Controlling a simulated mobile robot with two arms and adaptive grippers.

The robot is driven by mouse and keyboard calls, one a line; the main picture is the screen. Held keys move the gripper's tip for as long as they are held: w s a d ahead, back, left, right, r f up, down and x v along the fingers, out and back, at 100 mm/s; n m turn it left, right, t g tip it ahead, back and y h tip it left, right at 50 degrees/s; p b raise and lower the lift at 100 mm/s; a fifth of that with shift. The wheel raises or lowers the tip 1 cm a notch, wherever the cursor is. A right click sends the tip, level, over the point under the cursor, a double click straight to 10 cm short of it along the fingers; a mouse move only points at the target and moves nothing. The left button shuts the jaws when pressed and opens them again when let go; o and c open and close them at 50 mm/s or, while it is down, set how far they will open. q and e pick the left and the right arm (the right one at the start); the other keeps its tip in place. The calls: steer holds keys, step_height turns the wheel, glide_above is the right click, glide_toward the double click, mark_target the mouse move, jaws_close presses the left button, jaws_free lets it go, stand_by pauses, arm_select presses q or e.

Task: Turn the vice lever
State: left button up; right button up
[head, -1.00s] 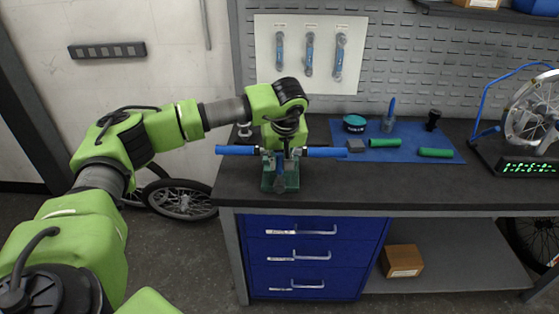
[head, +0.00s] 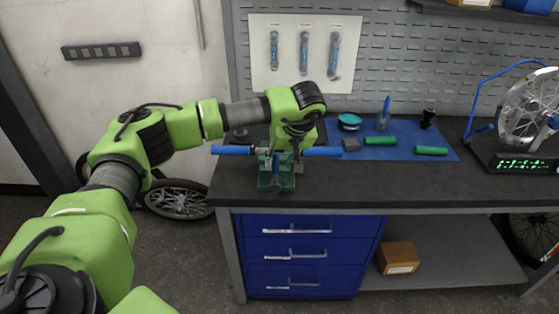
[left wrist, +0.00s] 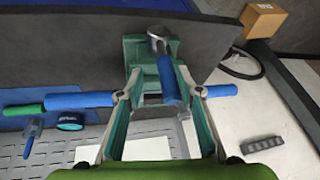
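The green vice (head: 276,182) stands at the bench's front edge, below my left gripper. In the left wrist view, its teal body (left wrist: 150,50) is at top centre. The blue vice lever (left wrist: 168,82), with a grey knob end, lies between my left gripper's fingers (left wrist: 158,72), closer to the right one. The fingers are apart, with a gap beside the lever. In the head view, the left gripper (head: 284,152) comes down over the vice and partly hides it. My right gripper is out of view.
A blue mat (head: 445,139) with green grips, a teal tin (head: 349,121) and small tools lies to the right. A wheel on a stand (head: 530,110) is at far right. Blue drawers (head: 310,255) are under the bench. Bench top between mat and front edge is clear.

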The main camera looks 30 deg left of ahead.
arm_select(q)
steer(key=v, duration=1.2)
